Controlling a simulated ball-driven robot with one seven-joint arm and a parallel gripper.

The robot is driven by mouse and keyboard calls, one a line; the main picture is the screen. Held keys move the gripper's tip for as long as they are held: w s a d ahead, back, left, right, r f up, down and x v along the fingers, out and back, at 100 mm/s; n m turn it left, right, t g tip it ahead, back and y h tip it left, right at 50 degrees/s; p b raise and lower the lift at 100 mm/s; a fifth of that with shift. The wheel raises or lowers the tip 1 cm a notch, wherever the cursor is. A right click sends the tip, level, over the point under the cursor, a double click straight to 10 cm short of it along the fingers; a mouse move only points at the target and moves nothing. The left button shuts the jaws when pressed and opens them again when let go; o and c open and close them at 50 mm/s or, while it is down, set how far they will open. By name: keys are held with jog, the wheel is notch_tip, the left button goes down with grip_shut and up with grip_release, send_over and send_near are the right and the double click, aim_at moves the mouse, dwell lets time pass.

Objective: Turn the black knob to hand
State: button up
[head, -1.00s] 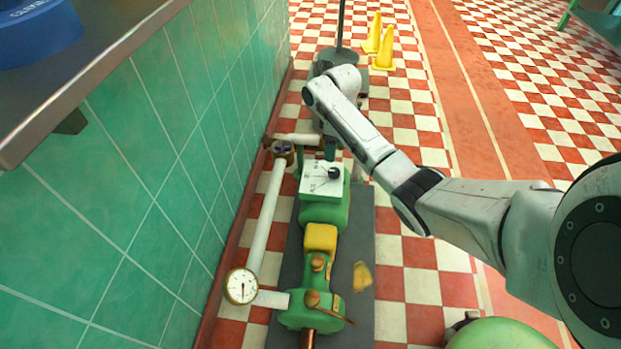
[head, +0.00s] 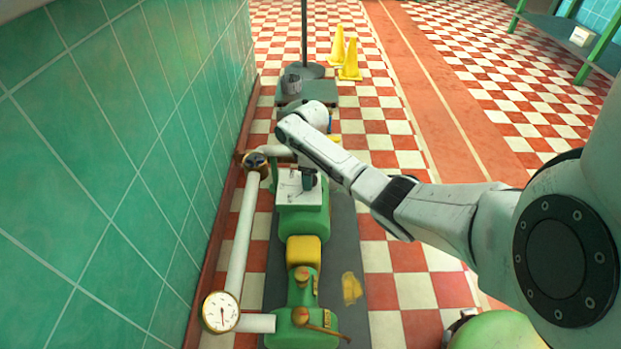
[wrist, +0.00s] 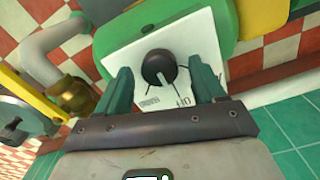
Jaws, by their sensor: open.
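The black knob (wrist: 158,67) is round and sits on a white square plate (wrist: 202,40) with printed marks and lettering. The lettering is too small and partly turned to read surely. The plate tops the green machine (head: 317,222), seen in the head view. In the wrist view my gripper (wrist: 161,70) is open, with one teal finger on each side of the knob and gaps between. Whether the fingertips reach down to the knob's height I cannot tell. In the head view the gripper end is over the plate (head: 288,184) and largely covers the knob.
A white pipe (head: 241,230) with a valve wheel (head: 255,162) and a gauge (head: 221,311) runs left of the machine, beside the green tiled wall (head: 110,170). Yellow cones (head: 349,62) stand farther back.

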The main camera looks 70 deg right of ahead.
jog(key=c, duration=1.1)
jog(key=shift+o, duration=0.2)
jog(key=shift+r+m+p, duration=0.1)
jog(key=shift+m+p, duration=0.2)
jog(key=shift+p, duration=0.25)
jog(key=shift+m+p, duration=0.3)
jog(key=shift+p, duration=0.1)
jog(key=shift+r+m+p, duration=0.1)
jog(key=shift+m+p, duration=1)
jog(key=shift+p, duration=0.15)
jog(key=m+p, duration=0.1)
jog(key=m, duration=0.1)
jog(key=m+p, duration=0.1)
jog(key=m, duration=0.2)
jog(key=shift+f+m+p, duration=0.2)
jog(key=shift+m+p, duration=0.1)
jog(key=shift+p, duration=0.1)
